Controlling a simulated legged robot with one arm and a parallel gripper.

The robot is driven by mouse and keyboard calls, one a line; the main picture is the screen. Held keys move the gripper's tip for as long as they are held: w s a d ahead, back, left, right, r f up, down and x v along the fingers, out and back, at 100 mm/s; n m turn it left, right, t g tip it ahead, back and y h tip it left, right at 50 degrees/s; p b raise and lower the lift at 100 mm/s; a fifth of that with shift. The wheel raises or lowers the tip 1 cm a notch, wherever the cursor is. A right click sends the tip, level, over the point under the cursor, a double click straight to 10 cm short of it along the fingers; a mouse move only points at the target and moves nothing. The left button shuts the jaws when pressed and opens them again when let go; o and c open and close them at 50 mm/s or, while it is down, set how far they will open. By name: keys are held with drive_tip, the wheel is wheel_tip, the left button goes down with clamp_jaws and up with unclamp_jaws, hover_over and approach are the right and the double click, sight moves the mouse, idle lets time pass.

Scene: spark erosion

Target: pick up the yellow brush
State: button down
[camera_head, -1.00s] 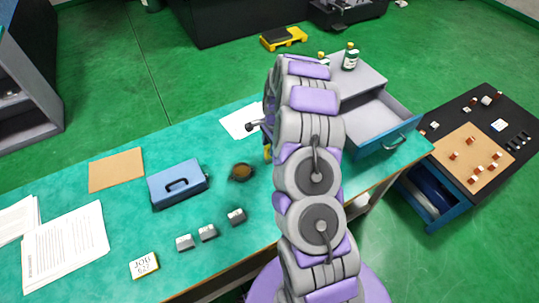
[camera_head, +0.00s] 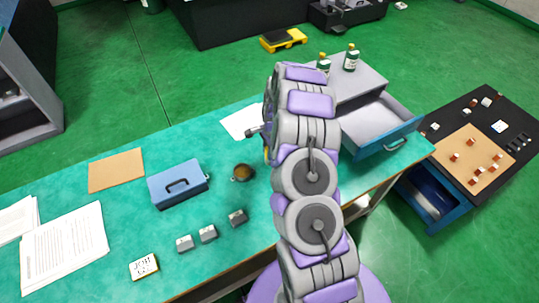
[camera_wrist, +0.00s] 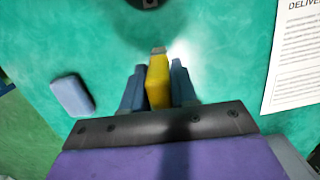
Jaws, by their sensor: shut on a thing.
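The yellow brush (camera_wrist: 158,82) is between the two blue-grey fingers of my gripper (camera_wrist: 158,68) in the wrist view. My gripper is shut on it, and its pale tip points away from the palm. Green tabletop lies beyond the tip; I cannot tell how far the brush is above it. In the head view my arm hides most of the gripper, and only a small yellow bit of the brush (camera_head: 267,153) shows at the arm's left edge.
A blue toolbox (camera_head: 178,185), a brown round dish (camera_head: 243,173) and several small grey blocks (camera_head: 208,233) are on the green table. A printed sheet (camera_wrist: 297,55) lies right of the gripper. A grey drawer unit (camera_head: 358,82) with an open drawer and two bottles stands at right.

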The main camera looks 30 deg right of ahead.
drive_tip(key=shift+r, duration=0.15)
drive_tip(key=shift+r, duration=0.25)
wheel_tip(320, 180, up, 3)
drive_tip(key=shift+w+r+p, duration=0.1)
drive_tip(key=shift+p, duration=0.45)
drive_tip(key=s+r+p, duration=0.1)
drive_tip(key=s, duration=1.5)
drive_tip(key=shift+a+p, duration=0.35)
drive_tip(key=shift+s, duration=0.1)
idle(0.9)
